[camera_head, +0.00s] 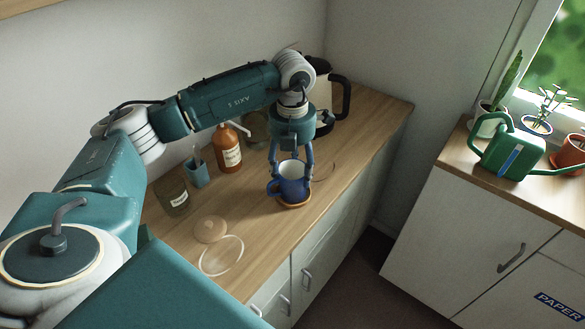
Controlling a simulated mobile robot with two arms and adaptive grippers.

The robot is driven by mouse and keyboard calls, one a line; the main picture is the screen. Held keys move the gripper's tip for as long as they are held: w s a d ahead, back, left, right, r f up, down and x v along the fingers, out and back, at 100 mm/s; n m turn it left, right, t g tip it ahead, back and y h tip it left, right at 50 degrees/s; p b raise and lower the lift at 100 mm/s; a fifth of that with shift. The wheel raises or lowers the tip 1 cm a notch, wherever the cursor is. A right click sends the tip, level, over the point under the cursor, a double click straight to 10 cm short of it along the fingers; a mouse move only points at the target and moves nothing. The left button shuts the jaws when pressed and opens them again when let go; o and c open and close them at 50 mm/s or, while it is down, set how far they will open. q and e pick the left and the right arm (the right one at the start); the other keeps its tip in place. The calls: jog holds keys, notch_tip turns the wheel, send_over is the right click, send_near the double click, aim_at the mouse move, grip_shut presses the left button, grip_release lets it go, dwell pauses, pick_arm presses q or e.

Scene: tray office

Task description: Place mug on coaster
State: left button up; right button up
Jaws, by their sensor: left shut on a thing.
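A blue mug (293,186) with a pale inside stands upright at the front edge of the wooden counter. Its handle points left. A round brown coaster (294,204) shows under the mug; whether the mug touches it or hangs just above, I cannot tell. My left gripper (291,172) reaches down from above and is shut on the mug, with one finger on either side of it. My right gripper is not in view.
On the counter (345,135) stand a brown bottle (228,150), a blue cup (196,172), a glass jar (173,195) and a dark-handled jug (325,100). A round lid (210,229) and a clear ring (222,255) lie left of the mug. A green watering can (512,152) is at right.

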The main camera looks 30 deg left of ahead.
pick_arm(q)
jog(key=shift+f, duration=0.15)
jog(key=o, duration=1.4)
jog(key=shift+o, duration=0.2)
jog(key=shift+r, duration=0.2)
notch_tip(320, 180, up, 12)
jog(key=b, duration=0.2)
jog(key=shift+s+d+f, duration=0.1)
